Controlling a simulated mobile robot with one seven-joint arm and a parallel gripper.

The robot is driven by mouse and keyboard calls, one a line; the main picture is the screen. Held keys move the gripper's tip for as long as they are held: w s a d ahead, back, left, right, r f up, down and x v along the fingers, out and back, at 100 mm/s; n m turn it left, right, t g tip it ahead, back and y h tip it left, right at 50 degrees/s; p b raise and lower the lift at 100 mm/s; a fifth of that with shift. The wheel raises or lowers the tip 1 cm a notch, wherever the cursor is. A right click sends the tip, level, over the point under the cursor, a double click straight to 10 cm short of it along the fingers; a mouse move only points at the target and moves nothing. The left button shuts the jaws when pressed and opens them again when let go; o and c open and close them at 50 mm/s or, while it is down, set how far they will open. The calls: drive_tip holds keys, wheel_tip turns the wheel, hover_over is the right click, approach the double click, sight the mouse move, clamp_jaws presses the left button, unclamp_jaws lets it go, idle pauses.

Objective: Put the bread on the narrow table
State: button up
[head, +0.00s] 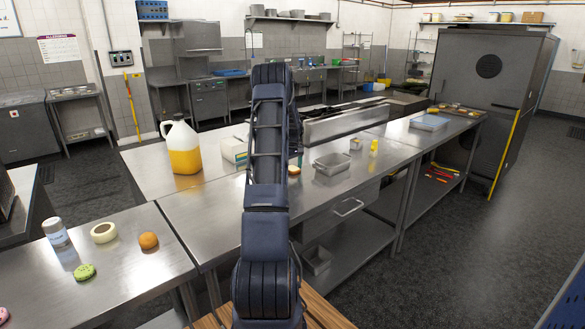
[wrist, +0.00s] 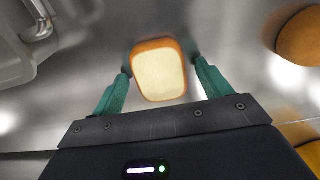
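The bread (wrist: 159,72) is a pale slice with a brown crust, lying on a steel surface in the wrist view. My gripper (wrist: 160,66) is open, with a teal finger on each side of the bread and small gaps visible. A steel table (head: 135,270) stands at the lower left and another (head: 405,130) at the right. I cannot tell which is the narrow table.
A metal pan (head: 332,163), small box (head: 355,144) and yellow bottle (head: 374,147) stand right of the bread. A juice jug (head: 182,150) and white container (head: 235,150) stand behind left.

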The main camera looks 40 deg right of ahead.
sight(292, 168)
wheel_tip(292, 168, up, 12)
drive_tip(key=s+a+r+t, duration=0.1)
drive_tip(key=s+a+r, duration=0.2)
drive_tip(key=a+r, duration=0.55)
drive_tip(key=s+a+r, duration=0.2)
drive_tip(key=a+r, duration=0.2)
drive_tip(key=a, duration=1)
drive_tip(key=s+a+r+t, duration=0.1)
drive_tip(key=s+a+r, duration=0.35)
drive_tip(key=a, duration=0.75)
drive_tip(key=s+a+r+t, duration=0.1)
drive_tip(key=s+a+r, duration=0.2)
drive_tip(key=s+a, duration=0.9)
drive_tip(key=s+a+f+t, duration=0.1)
drive_tip(key=s+a+f, duration=0.4)
drive_tip(key=s+a, duration=0.5)
drive_tip(key=s, duration=0.2)
drive_tip(key=shift+s+a+t, duration=0.3)
drive_tip(key=shift+s, duration=0.05)
